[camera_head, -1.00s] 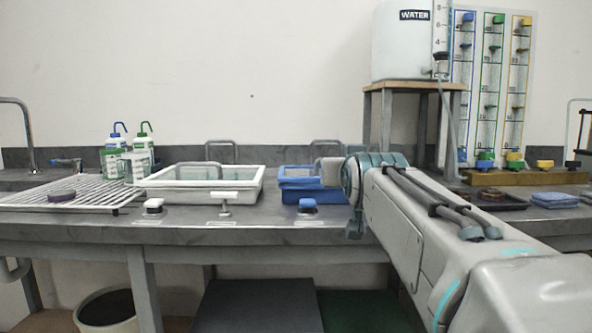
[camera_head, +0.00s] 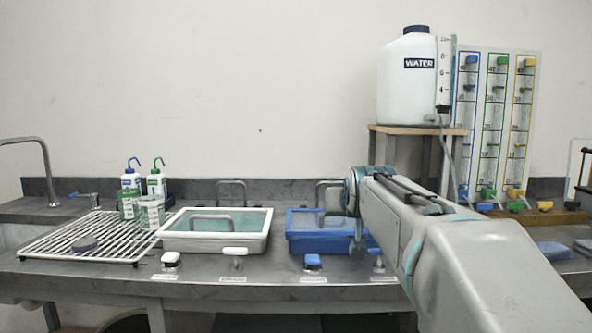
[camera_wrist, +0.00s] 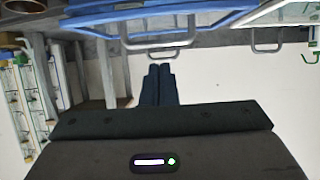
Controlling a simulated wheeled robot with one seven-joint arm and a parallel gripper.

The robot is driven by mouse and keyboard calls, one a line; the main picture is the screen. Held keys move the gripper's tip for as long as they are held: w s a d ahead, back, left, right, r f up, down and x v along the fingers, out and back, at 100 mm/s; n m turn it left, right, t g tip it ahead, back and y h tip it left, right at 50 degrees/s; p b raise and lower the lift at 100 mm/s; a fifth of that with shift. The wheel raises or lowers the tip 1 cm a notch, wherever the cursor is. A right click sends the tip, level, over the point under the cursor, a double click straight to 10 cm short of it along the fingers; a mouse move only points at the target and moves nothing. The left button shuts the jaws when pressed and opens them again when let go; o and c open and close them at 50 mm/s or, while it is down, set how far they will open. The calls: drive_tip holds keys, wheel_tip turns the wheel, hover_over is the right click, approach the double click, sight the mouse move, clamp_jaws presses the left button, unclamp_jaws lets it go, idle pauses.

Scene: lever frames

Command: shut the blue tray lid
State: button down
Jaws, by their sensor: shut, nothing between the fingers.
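The blue tray (camera_head: 325,243) stands on the bench, its right part hidden behind my arm. In the wrist view, a blue frame (camera_wrist: 215,22) with a metal bar handle (camera_wrist: 160,42) crosses the top. How far the blue lid is open I cannot tell. My gripper (camera_wrist: 160,70) is shut and empty, its dark fingertips pointing up the picture just below that handle; contact is not clear. In the head view my gripper is mostly hidden behind my arm.
A white tray (camera_head: 214,243) with a clear panel stands left of the blue one. A blue-topped knob (camera_head: 312,262), a white-topped knob (camera_head: 170,259) and a white lever (camera_head: 235,251) line the front edge. A water tank (camera_head: 408,85) stands on a wooden stand (camera_head: 417,129) behind right.

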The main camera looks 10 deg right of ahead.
drive_tip(key=w+r+g+y+p, duration=0.1)
drive_tip(key=w+r+g+p, duration=0.3)
drive_tip(key=r+p, duration=1.2)
drive_tip(key=g+p, duration=0.3)
drive_tip(key=p, duration=0.9)
hover_over(342, 229)
drive_tip(key=shift+y, duration=0.4)
drive_tip(key=f, duration=1.3)
drive_tip(key=shift+w, duration=0.35)
drive_tip(key=shift+s+f, duration=0.25)
drive_tip(key=shift+f, duration=0.95)
drive_tip(key=shift+s+f, duration=0.2)
drive_tip(key=shift+f, duration=0.55)
